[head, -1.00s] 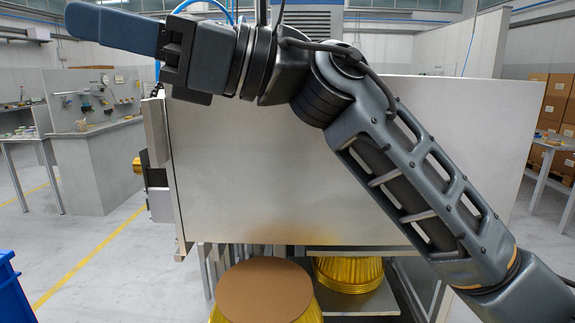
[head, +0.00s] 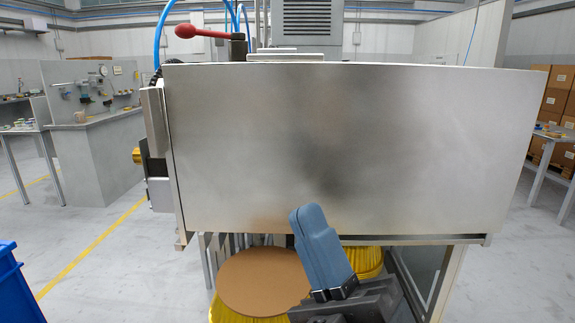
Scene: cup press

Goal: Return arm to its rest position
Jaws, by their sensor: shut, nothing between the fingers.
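My gripper (head: 308,213) shows at the lower middle of the head view. Its blue-grey fingers are shut together with nothing between them and point up and slightly left. It is in front of the lower edge of the large metal panel of the press (head: 335,145), and I cannot tell the gap between them. Only the gripper and its dark mount show; the rest of my arm is below the picture.
A yellow stack of cups topped by a brown disc (head: 262,280) stands below the panel, with another yellow stack (head: 367,262) partly behind my gripper. A red-knobbed lever (head: 186,31) rises above the panel. A blue bin (head: 20,285) is at the lower left.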

